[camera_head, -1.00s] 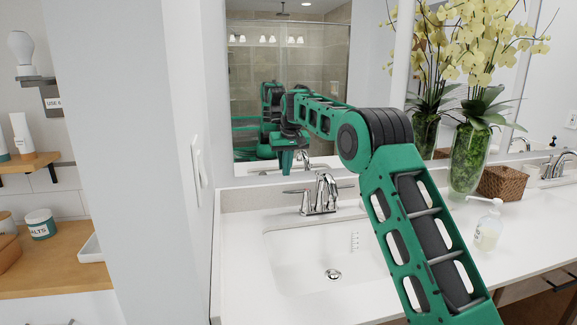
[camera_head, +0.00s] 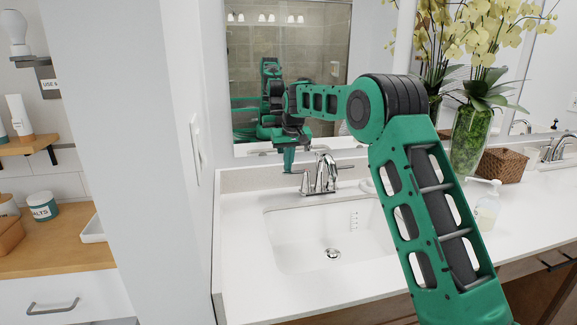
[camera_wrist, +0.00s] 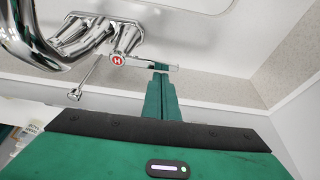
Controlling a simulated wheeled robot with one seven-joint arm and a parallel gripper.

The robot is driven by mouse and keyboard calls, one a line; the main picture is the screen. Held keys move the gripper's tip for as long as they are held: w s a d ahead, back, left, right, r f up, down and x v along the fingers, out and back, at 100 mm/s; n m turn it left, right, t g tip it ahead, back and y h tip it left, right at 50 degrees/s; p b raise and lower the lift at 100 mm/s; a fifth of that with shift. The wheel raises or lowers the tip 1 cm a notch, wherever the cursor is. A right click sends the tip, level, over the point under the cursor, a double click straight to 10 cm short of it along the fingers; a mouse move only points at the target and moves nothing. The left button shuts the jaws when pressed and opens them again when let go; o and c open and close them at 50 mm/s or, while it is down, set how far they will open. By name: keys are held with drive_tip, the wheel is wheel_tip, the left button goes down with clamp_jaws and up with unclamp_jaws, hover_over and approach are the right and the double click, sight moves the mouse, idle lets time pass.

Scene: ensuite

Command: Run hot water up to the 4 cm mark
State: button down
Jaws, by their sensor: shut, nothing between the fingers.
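The chrome faucet (camera_head: 322,174) stands at the back of the white sink basin (camera_head: 290,250). In the wrist view, the hot handle (camera_wrist: 125,42) has a red cap marked H (camera_wrist: 118,59), and its lever points right. My gripper (camera_head: 288,170) is shut and empty, pointing down at the end of that lever. In the wrist view, its green fingers (camera_wrist: 160,85) are at the lever's tip; I cannot tell if they touch. A scale of marks (camera_head: 354,220) is on the basin's back right wall. The drain (camera_head: 332,254) is visible, and no water shows in the basin or from the spout.
A soap bottle (camera_head: 488,207), a wicker basket (camera_head: 503,166) and a vase of yellow orchids (camera_head: 470,138) stand on the counter to the right. A mirror (camera_head: 300,75) is behind the faucet. A wall edge (camera_head: 190,200) bounds the left. The counter front is clear.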

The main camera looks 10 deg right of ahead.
drive_tip(key=shift+s+n, duration=0.15)
drive_tip(key=shift+n, duration=0.15)
